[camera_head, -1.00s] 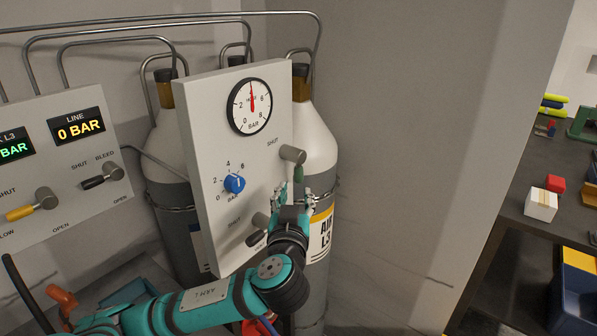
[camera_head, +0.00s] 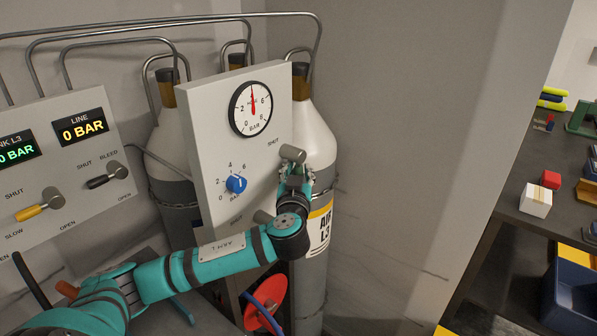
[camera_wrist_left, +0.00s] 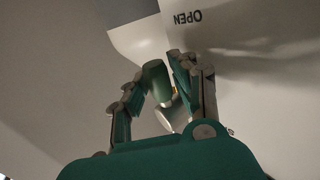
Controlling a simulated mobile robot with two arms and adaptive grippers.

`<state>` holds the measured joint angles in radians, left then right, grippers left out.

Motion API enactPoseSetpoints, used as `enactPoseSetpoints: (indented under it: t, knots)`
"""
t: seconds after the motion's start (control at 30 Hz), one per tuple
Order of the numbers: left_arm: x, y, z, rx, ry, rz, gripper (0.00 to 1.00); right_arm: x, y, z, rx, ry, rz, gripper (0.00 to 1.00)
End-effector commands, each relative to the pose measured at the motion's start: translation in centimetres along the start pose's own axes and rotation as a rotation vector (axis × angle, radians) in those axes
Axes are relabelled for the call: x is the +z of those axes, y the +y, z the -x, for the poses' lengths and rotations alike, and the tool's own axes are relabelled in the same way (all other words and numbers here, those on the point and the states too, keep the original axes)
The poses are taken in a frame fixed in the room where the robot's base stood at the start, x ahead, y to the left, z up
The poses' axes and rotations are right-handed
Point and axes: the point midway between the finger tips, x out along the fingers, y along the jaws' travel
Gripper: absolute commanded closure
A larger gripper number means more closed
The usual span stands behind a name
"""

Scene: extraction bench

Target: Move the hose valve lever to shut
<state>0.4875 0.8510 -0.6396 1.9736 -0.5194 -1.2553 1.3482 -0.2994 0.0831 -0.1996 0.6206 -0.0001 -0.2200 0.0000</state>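The valve with the green lever sits on the right side of the grey gauge panel (camera_head: 205,140); its grey hub (camera_head: 292,153) is by a SHUT label. In the head view my left gripper (camera_head: 297,172) is just below the hub and hides the lever. In the left wrist view the green lever (camera_wrist_left: 156,82) stands between the two fingers of my left gripper (camera_wrist_left: 158,75), with OPEN printed beyond. The fingers are spread around the lever; whether they touch it I cannot tell. My right gripper is not in view.
The panel also bears a dial gauge (camera_head: 250,108), a blue knob (camera_head: 236,184) and a lower valve hub (camera_head: 263,217), partly hidden by my arm. A gas cylinder (camera_head: 318,145) stands close behind. At left is a panel with displays and levers (camera_head: 60,160). A shelf with blocks is at right.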

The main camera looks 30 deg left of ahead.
Motion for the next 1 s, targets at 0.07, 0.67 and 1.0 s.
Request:
enactPoseSetpoints:
  t: [0.07,0.67,1.0]
  knots:
    - [0.0,0.0,0.0,0.0,0.0,0.0,0.87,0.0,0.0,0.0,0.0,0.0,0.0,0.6]
    - [-0.2,-0.1,0.4,0.001,-0.07,-0.039,1.0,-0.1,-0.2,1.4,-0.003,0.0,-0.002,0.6]
    - [-1.2,-0.7,1.4,0.003,-0.296,-0.185,1.0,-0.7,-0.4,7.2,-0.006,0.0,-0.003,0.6]
